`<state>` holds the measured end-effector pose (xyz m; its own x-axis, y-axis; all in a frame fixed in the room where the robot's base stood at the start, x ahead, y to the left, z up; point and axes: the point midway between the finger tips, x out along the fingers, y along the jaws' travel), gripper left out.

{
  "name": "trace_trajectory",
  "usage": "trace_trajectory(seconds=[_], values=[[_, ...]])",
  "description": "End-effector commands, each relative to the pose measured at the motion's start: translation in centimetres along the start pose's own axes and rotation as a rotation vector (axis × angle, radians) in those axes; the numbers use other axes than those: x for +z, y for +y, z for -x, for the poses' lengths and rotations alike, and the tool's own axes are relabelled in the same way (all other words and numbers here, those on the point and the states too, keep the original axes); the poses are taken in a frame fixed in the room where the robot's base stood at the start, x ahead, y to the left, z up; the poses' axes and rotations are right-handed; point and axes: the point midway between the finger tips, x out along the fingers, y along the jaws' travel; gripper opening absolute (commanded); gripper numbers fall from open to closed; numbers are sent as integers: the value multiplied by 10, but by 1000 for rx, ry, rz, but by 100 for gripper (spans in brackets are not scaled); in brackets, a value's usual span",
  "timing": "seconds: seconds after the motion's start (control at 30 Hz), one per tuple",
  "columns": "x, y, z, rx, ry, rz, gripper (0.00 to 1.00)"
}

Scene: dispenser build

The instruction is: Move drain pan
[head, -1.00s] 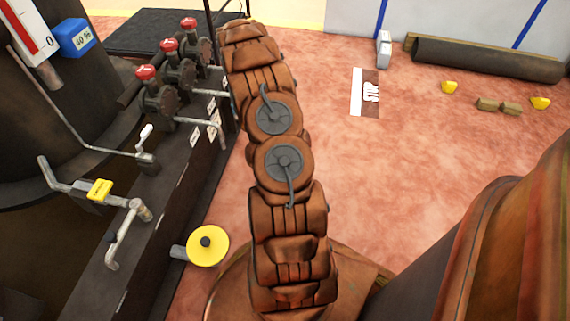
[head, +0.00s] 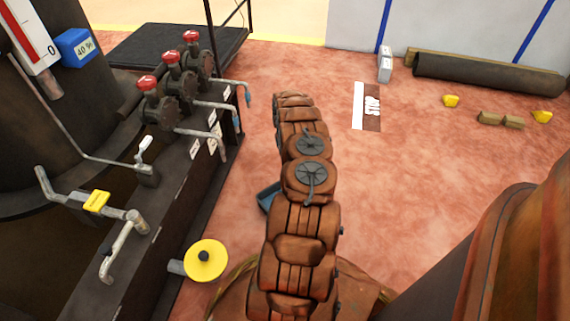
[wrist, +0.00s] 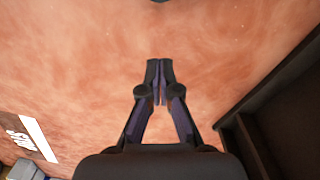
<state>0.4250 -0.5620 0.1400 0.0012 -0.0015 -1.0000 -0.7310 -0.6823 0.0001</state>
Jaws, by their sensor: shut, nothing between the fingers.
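In the head view my arm reaches out over the floor to the right of the pan, and the gripper is not clearly visible there.
Several red-handled valves (head: 182,72) with spouts line the dark dispenser frame (head: 150,220) at left. That frame's dark edge seems to show at right in the wrist view (wrist: 270,110). A yellow disc (head: 205,262) stands beside it. Open floor lies right, toward a floor sign (head: 367,106).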

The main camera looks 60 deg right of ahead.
Motion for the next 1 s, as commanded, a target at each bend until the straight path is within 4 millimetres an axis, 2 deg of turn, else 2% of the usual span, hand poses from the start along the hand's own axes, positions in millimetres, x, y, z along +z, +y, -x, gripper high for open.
trace_trajectory(seconds=[0.2, 0.5, 0.77, 1.0], values=[[2, 0, -37, -2, -4, -2, 0], [2, 0, -71, -1, -3, -2, 0], [1, 0, -90, -1, -2, -1, 0], [8, -1, -88, -1, -1, 1, 0]])
